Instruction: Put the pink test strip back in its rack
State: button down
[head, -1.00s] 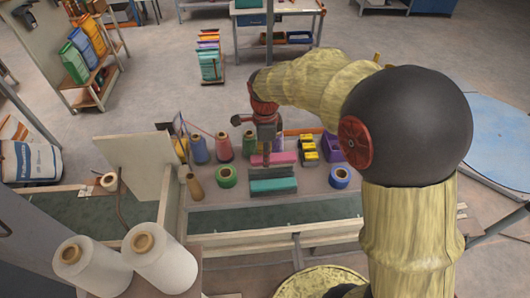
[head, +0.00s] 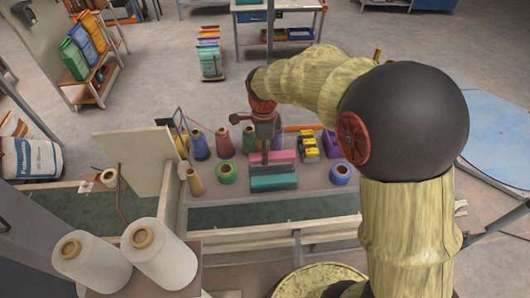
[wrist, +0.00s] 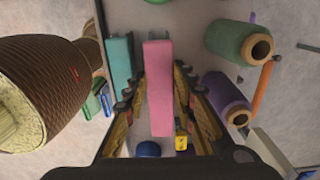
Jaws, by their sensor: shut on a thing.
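The pink test strip (wrist: 158,85) is a flat pink bar, seen lengthwise between the fingers of my gripper (wrist: 158,100) in the wrist view. My gripper is shut on it. In the head view my gripper (head: 265,157) points down over the bench, with pink (head: 287,155) showing beside its fingers. A teal bar (head: 273,183) lies in front of the pink, roughly parallel to it; it also shows in the wrist view (wrist: 119,62), close beside the strip. I cannot make out the rack for certain, nor whether the strip's underside touches anything.
Thread cones, blue (head: 199,146), red (head: 223,143) and tan (head: 195,183), stand left of my gripper. A green roll (head: 225,172) and a blue roll (head: 341,173) flank the bars. Yellow pieces (head: 308,146) sit at the right. An upright board (head: 140,172) stands at the left.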

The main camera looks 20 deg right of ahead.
jog(key=shift+f, duration=0.1)
dwell(0.4)
jog(key=shift+f+b, duration=1.4)
jog(key=shift+f, duration=0.7)
jog(key=c, duration=1.5)
grip_release()
jog(key=shift+o, duration=0.6)
notch_tip(320, 180, up, 12)
jog(key=shift+r, duration=0.1)
